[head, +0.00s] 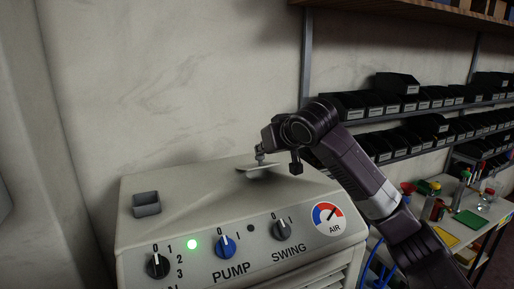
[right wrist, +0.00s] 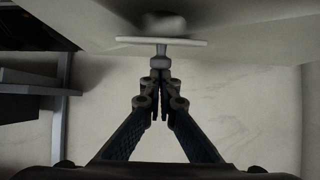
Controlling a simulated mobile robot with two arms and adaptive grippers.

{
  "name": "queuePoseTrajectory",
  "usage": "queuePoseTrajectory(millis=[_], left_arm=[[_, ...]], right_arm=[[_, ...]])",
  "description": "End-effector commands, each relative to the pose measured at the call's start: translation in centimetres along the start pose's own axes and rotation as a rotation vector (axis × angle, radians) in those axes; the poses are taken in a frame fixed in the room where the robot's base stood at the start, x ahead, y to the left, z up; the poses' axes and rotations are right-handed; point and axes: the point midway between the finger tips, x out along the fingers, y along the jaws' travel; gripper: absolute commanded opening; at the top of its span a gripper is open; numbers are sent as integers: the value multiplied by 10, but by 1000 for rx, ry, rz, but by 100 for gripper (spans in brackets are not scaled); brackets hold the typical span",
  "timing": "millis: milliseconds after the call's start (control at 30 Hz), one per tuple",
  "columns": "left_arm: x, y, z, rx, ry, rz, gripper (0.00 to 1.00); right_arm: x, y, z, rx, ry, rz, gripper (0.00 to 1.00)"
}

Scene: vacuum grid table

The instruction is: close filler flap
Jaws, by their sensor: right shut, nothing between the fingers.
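The filler flap (head: 260,169) is a small pale plate on top of the pale machine, toward its back right in the head view. In the right wrist view the flap (right wrist: 160,41) shows nearly edge-on as a thin plate, with a short stem and grey knob on the side facing my fingers. My right gripper (head: 262,154) is at the flap, its fingers shut and empty. In the right wrist view the fingertips (right wrist: 160,76) are right at the knob; I cannot tell whether they touch it. How far the flap stands open is unclear. My left gripper is out of view.
The machine's front panel (head: 190,265) has PUMP and SWING knobs, a lit green lamp and an AIR gauge (head: 328,218). A small grey open box (head: 146,204) sits at the top's left. Shelves of black bins (head: 400,103) and a cluttered side table (head: 471,217) stand at right.

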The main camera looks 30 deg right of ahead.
Motion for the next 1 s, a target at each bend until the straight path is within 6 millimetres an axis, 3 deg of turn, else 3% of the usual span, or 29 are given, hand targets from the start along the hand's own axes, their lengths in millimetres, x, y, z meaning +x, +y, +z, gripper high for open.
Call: queuePoseTrajectory(millis=[33, 100, 500, 1000], left_arm=[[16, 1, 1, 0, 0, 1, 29], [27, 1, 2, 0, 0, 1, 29], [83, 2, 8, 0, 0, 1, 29], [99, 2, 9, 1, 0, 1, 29]], right_arm=[[6, 0, 15, -3, 28, 0, 0], [6, 0, 20, -4, 72, 1, 0], [5, 0, 39, -1, 267, 0, 0], [2, 0, 41, -1, 340, 0, 0]])
